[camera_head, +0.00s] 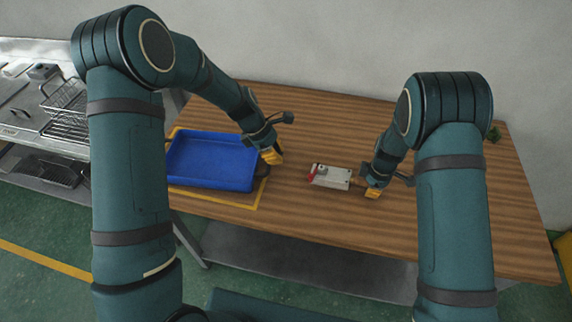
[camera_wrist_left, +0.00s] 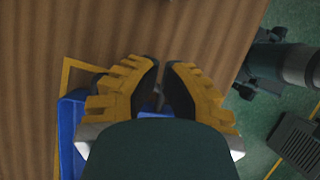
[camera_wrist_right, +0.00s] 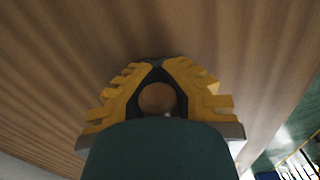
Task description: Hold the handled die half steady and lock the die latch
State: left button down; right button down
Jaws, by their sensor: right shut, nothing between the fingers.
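The die (camera_head: 331,177) is a small pale grey block lying on the wooden table, with a dark round spot on top. A red part (camera_head: 313,171), perhaps the latch, is at its left end; its position is too small to read. My right gripper (camera_head: 373,191) is just right of the die, low over the table. In the right wrist view its fingertips (camera_wrist_right: 156,60) meet, with nothing held. My left gripper (camera_head: 272,157) is by the blue tray's right side, left of the die. In the left wrist view its fingertips (camera_wrist_left: 162,63) stand slightly apart, with no held object visible.
The blue tray (camera_head: 210,185) lies inside a yellow outline (camera_head: 240,206) on the table's left. A metal rack with wire baskets (camera_head: 66,125) stands further left. The table (camera_head: 310,130) is clear behind the die. A small green item (camera_head: 493,134) is at the far right.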

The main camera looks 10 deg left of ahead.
pick_arm(q)
jog(key=shift+m, duration=0.8)
jog(key=x, duration=0.6)
jog(key=shift+s, duration=0.4)
jog(key=d, duration=0.3)
jog(key=shift+w+d+f, duration=0.1)
jog(key=shift+f, duration=0.1)
jog(key=shift+d+r, duration=0.1)
jog(key=shift+d, duration=0.5)
jog(key=shift+d, duration=0.15)
jog(key=shift+s+d+r+n, duration=0.2)
jog(key=shift+s+d+n, duration=0.05)
jog(key=shift+d+n, duration=0.5)
